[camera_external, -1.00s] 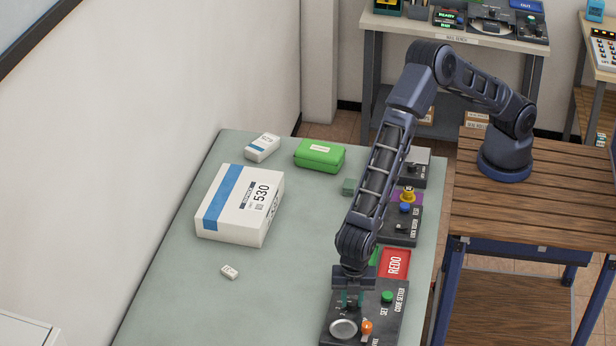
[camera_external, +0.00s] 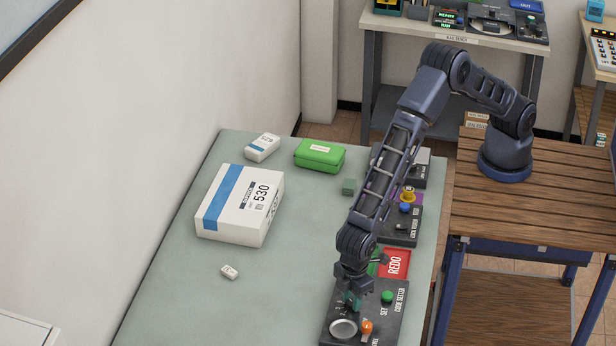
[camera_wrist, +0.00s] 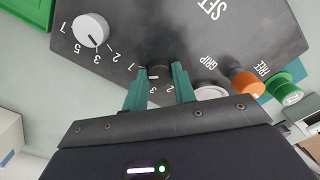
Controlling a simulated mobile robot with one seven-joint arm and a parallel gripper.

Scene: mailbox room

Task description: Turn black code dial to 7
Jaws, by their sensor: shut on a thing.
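The black code dial (camera_wrist: 158,72) is a small dark knob with a white mark. It sits between the two teal fingertips of my gripper (camera_wrist: 159,86) in the wrist view. The fingers are shut on its sides. The dial is on the dark CODE SETTER panel (camera_external: 397,318). In the external view my gripper (camera_external: 351,303) is down at this panel and hides the dial.
A white dial (camera_wrist: 91,30) with its own numbers is on the same panel. A red REDO tray (camera_external: 394,264) lies behind the panel.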

